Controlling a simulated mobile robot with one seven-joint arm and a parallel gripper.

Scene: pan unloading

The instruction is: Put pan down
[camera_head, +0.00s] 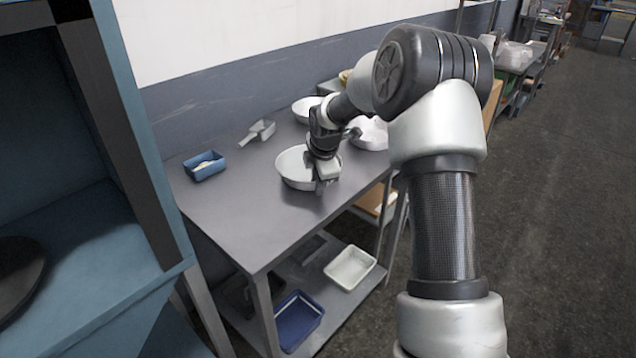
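A white, round, shallow pan (293,170) is on or just above the grey table (240,215), near its middle right; I cannot tell whether its base touches the top. My gripper (322,184) is at the pan's near right rim, pointing down. Its fingers are small and partly hidden by the gripper body, so I cannot tell whether they are closed on the rim. My arm reaches in from the right and covers part of the table's right side.
A blue tray (204,167) and a grey scoop (258,131) lie on the table's left and back. White bowls (305,108) and (371,134) stand behind the gripper. The table's front left is clear. A blue shelf unit (70,240) stands close at left. Bins (299,318) sit on the lower shelf.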

